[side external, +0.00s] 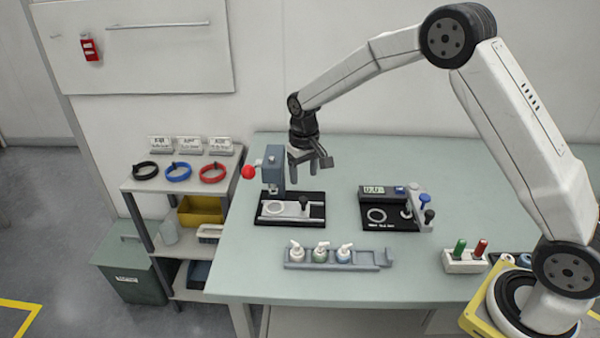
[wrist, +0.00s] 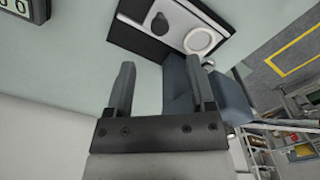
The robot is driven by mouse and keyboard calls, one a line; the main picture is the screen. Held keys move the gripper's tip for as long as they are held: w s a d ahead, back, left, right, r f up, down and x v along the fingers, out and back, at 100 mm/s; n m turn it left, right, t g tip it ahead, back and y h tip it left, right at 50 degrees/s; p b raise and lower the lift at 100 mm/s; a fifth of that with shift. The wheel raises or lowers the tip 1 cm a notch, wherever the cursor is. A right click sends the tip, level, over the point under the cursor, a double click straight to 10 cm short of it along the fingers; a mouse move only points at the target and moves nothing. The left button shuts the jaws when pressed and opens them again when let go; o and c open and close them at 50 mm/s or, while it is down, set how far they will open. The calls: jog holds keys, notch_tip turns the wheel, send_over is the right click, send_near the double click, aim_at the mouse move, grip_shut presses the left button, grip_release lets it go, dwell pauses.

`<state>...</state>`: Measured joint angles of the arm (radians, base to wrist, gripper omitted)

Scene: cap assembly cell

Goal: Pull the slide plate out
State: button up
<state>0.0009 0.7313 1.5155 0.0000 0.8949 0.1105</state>
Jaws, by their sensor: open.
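The slide plate (side external: 287,209) is a light strip with a round ring at its left and a dark upright knob (side external: 304,203) at its right. It lies on the black base of a small press (side external: 273,165) with a blue-grey column and a red ball handle. In the wrist view the slide plate (wrist: 176,26) shows at the top, with its knob (wrist: 159,24) and ring. My gripper (side external: 309,167) hangs above and behind the base, beside the press column. It is open and empty, its two fingers apart in the wrist view (wrist: 158,85), and touches neither plate nor knob.
A black fixture with a display (side external: 376,192) stands right of the press. A grey rack (side external: 337,260) with several pump caps lies in front. A holder with green and red handles (side external: 465,258) is at the right. The tabletop between them is clear. A shelf (side external: 184,178) stands left.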

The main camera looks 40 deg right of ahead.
aim_at(303, 199)
jog(key=shift+f, duration=3.7)
grip_shut()
